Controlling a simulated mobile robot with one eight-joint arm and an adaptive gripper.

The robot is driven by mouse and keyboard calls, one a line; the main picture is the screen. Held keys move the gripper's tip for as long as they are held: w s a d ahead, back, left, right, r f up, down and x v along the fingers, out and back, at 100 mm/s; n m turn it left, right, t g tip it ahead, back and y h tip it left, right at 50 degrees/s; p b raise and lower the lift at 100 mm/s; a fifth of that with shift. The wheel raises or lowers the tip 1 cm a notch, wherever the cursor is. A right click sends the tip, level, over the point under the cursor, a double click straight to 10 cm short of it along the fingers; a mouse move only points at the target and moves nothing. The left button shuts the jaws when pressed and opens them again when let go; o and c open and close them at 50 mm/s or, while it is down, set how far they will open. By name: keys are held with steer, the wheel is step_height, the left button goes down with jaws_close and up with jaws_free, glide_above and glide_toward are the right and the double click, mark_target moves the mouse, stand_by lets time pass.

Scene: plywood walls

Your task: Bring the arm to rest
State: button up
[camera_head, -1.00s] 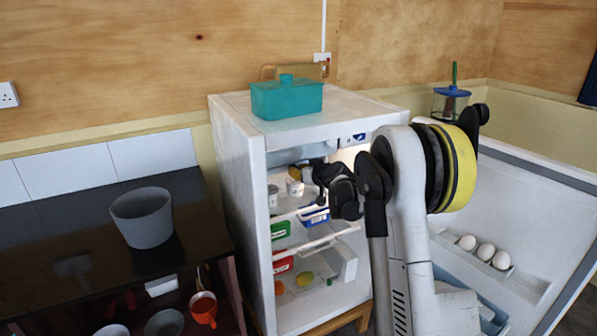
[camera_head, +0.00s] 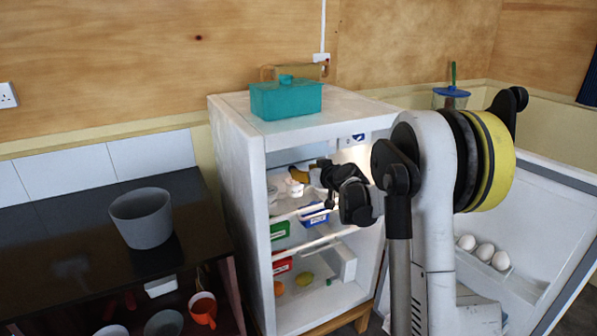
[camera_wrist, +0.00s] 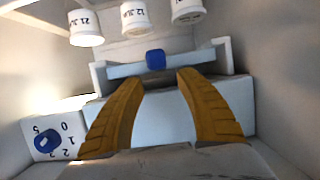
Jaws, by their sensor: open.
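My gripper (camera_wrist: 160,110) shows in the wrist view as two tan ridged fingers, spread apart with nothing between them. A white shelf or drawer part with a blue block (camera_wrist: 155,60) lies beyond the fingertips. In the head view my arm reaches to the open fridge (camera_head: 240,200), and the dark wrist is at the upper part of its opening. Several white cups with printed labels (camera_wrist: 133,20) stand at the top of the wrist view, apart from the fingers.
The fridge door (camera_head: 570,240) is swung open at the right, with eggs (camera_head: 483,252) in its rack. A teal container (camera_head: 286,98) sits on the fridge. A grey pot (camera_head: 142,218) stands on the dark counter (camera_head: 60,235) at left. A numbered dial (camera_wrist: 46,142) is at the wrist view's lower left.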

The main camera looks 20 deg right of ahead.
steer(key=v, duration=0.7)
steer(key=s+a+r+g+y, duration=0.1)
steer(key=s+a+r+g, duration=0.2)
steer(key=s+a, duration=1.15)
steer(key=s+a+f+g+h, duration=0.1)
steer(key=s+a+f+g, duration=0.1)
steer(key=s, duration=0.8)
steer(key=s+a+f+g, duration=0.2)
steer(key=s+a+f, duration=0.2)
steer(key=s, duration=0.7)
steer(key=shift+s+a+f+m+h, duration=0.3)
steer(key=shift+a+f+h, duration=0.1)
steer(key=shift+a, duration=0.3)
